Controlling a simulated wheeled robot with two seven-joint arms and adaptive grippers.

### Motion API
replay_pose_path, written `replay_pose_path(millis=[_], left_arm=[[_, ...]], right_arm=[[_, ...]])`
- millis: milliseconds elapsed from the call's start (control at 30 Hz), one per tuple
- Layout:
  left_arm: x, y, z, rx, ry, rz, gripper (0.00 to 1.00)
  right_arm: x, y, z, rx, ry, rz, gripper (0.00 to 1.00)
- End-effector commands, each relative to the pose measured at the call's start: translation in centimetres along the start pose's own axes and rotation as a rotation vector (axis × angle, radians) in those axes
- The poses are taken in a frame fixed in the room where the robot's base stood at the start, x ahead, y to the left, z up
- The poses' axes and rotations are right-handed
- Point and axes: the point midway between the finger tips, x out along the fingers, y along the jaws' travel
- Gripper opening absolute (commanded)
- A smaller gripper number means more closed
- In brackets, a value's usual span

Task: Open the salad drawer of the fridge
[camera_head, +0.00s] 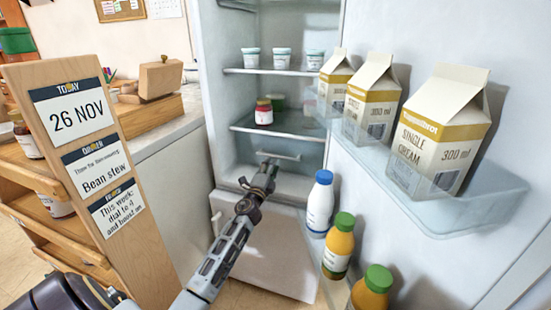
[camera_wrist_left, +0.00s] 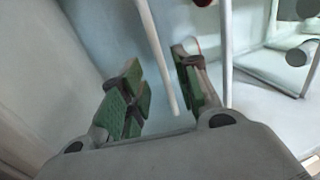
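The fridge stands open. Low inside it is a pale compartment, apparently the salad drawer (camera_head: 292,184), with a light handle bar (camera_head: 278,155) across its upper front. My left gripper (camera_head: 267,167) is inside the fridge, at the left end of this bar and partly hiding the drawer. In the left wrist view its two green-padded fingers (camera_wrist_left: 158,92) are apart. A thin white bar (camera_wrist_left: 158,55) runs down into the gap between them; contact is not visible. The drawer looks closed, though its front is partly hidden. My right gripper is not in view.
The open fridge door (camera_head: 400,40) on the right carries several cartons (camera_head: 372,98) and bottles (camera_head: 319,203). A jar (camera_head: 264,112) and white pots (camera_head: 282,58) stand on shelves above. A wooden sign board (camera_head: 95,150) and counter (camera_head: 172,135) are left.

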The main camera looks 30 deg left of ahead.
Motion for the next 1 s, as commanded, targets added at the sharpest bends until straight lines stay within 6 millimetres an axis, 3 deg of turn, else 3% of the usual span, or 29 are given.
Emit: replay_pose_path(millis=[600,1000], left_arm=[[4.8,0.0,0.1,0.0,0.0,-0.001,0.32],[5.9,0.0,0.0,0.001,0.0,0.0,0.32]], right_arm=[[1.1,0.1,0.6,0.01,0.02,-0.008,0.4],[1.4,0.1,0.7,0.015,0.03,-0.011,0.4]])
